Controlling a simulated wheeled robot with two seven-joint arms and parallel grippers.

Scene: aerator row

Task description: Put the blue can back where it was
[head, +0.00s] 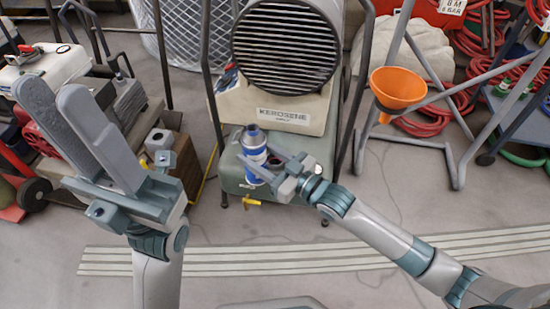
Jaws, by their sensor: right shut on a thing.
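The fingers hide some of the can. I cannot tell whether its base touches the tank top.
The kerosene heater (290,117) stands behind the can on the green tank (235,176), between dark upright handles. An orange funnel (398,88) sits on a grey stand at the right. Tools and a wooden block (186,160) crowd the left. The striped floor in front is clear.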

